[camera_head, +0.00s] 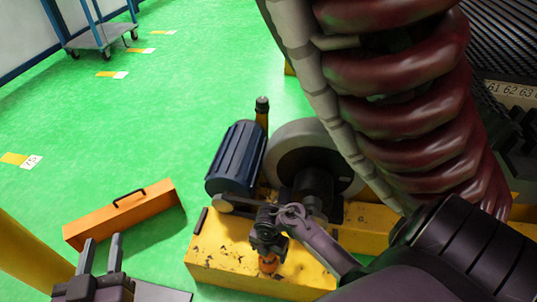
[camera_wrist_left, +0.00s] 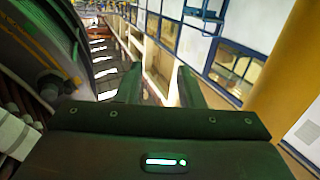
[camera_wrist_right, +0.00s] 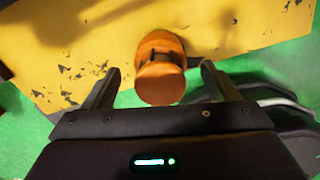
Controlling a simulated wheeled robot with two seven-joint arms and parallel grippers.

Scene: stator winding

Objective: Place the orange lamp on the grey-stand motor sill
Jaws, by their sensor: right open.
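The orange lamp (camera_wrist_right: 160,68) shows in the right wrist view as a short rounded body with a dark clip, just beyond and between my right fingers. In the head view only a small orange part of it (camera_head: 268,263) shows below my right gripper (camera_head: 267,243), over the yellow motor sill (camera_head: 225,258). Whether it rests on the sill I cannot tell. The right gripper is open, with fingers apart at either side of the lamp's near end. My left gripper (camera_head: 102,252) is open and empty at the lower left, away from the sill.
A blue motor (camera_head: 238,158) and a grey wheel (camera_head: 290,145) stand behind the sill. An orange toolbox (camera_head: 125,213) lies on the green floor at left. Large red coils (camera_head: 400,90) fill the upper right. A trolley (camera_head: 98,36) stands far back. Floor at centre left is clear.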

